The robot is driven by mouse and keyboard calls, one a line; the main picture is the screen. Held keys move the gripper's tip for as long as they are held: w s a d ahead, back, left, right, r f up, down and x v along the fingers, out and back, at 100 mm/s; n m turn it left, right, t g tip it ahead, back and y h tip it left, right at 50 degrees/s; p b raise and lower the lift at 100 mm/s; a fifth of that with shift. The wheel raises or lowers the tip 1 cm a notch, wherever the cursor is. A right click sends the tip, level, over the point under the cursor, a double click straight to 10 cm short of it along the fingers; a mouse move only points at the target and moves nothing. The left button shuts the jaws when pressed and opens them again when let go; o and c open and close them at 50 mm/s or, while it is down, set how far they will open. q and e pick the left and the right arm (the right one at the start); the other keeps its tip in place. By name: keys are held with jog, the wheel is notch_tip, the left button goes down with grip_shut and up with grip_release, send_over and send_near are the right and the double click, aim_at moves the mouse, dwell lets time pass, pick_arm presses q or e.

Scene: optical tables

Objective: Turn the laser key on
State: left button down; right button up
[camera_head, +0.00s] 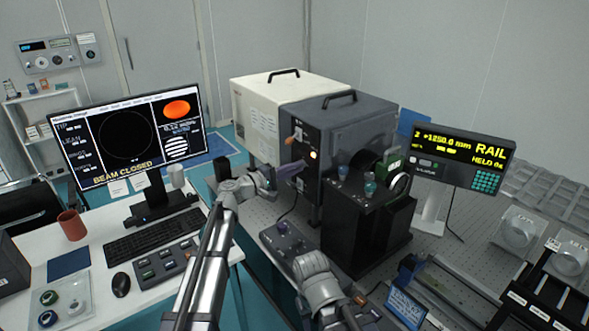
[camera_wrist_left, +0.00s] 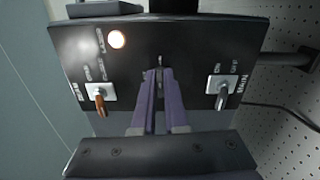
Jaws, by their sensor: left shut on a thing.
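The dark front panel (camera_head: 300,182) of the laser housing faces my left arm. In the left wrist view, the panel (camera_wrist_left: 185,45) fills the top half, with a lit round lamp (camera_wrist_left: 116,39). My left gripper (camera_wrist_left: 158,78) has its purple fingers close together at the panel's middle, shut on a small thin metal piece, apparently the key (camera_wrist_left: 159,62). The fingers hide most of it, so its turn angle is unclear. The left gripper (camera_head: 290,169) also shows in the head view, at the panel. My right forearm shows low in the head view, but its fingers do not.
The monitor (camera_head: 127,135) reads "BEAM CLOSED". A black stage block (camera_head: 367,220) stands right of the housing. A knobbed control box (camera_head: 290,243) lies below the gripper.

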pick_arm(q)
jog(key=shift+f+m, duration=0.1)
jog(key=shift+m, duration=0.4)
jog(key=c, duration=1)
grip_release()
jog(key=shift+o, duration=0.2)
jog(key=v, duration=0.7)
jog(key=shift+s+a, duration=0.25)
jog(key=shift+a, duration=0.05)
jog(key=s+d+f+m+g+y, duration=0.45)
jog(key=s+f, duration=0.35)
jog(key=s, duration=0.3)
jog(key=s+d+f+m+g+y, duration=0.3)
jog(key=s+d+f+g, duration=0.2)
jog(key=s+f, duration=0.45)
jog(key=s+a+f+m+g+y, duration=0.1)
jog(key=s+a+f+m+y, duration=0.2)
jog(key=s+a+y, duration=0.5)
jog(key=s+a, duration=0.1)
jog(key=s, duration=0.4)
jog(key=shift+s+a+f+p, duration=0.25)
jog(key=shift+s+a+p, duration=0.15)
